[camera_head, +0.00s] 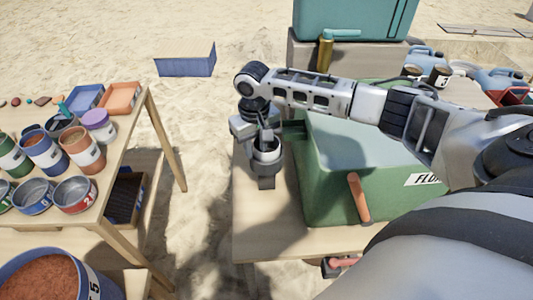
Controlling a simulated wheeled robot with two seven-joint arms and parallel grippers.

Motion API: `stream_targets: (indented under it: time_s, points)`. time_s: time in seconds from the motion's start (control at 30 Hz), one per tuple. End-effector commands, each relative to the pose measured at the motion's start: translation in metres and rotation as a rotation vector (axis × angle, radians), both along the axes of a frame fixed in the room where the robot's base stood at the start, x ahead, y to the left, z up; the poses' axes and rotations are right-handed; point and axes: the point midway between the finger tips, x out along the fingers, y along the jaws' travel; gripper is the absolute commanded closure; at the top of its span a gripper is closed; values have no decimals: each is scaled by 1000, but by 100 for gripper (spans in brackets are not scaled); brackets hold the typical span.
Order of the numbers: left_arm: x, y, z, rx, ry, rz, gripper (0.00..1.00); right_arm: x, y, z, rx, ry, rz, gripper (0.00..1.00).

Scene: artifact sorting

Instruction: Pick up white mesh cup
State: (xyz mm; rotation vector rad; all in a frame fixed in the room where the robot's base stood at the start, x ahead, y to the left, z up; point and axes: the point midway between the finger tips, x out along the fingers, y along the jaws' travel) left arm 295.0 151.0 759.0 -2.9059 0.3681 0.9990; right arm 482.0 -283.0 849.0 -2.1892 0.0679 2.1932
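My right arm comes in from the right and bends down over the near-left part of the right table. My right gripper (266,178) points down there, beside the green cooler. A small grey-white round shape, perhaps the white mesh cup (266,153), shows at the gripper. I cannot tell surely whether it is the cup, or whether the fingers touch it. The finger gap is hidden. My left gripper is not in view.
The green cooler (333,195) with an orange tap stands on the right table (262,225). A teal cooler (350,18) stands behind. The left table (135,148) holds several labelled cups and two trays. A blue box (185,62) lies on the sand. Sand separates the tables.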

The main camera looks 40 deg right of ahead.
Motion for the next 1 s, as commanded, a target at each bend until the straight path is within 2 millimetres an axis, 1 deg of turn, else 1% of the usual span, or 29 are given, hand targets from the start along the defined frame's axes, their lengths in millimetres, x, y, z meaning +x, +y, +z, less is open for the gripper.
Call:
stream_targets:
  time_s: [0.1, 0.27, 0.3, 0.37, 0.4, 0.77, 0.87, 1.0]
  points:
    - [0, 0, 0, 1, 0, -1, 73, 0, 0, -5, 1, -2, 0, 72]
    - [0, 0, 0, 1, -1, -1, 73, 0, 0, -5, 1, -2, 0, 72]
    - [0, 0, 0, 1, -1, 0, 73, 0, 0, -5, 1, -2, 0, 78]
    - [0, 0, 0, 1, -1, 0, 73, 0, 0, -5, 1, -2, 0, 94]
    - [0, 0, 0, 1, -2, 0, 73, 0, 0, -5, 1, -2, 0, 100]
    - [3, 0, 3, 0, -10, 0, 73, 0, 0, -4, 1, -2, 0, 100]
    - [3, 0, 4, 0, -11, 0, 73, 1, 0, 0, 1, -3, 0, 100]
    - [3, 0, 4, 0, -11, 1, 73, 1, 0, 12, 1, -4, 0, 100]
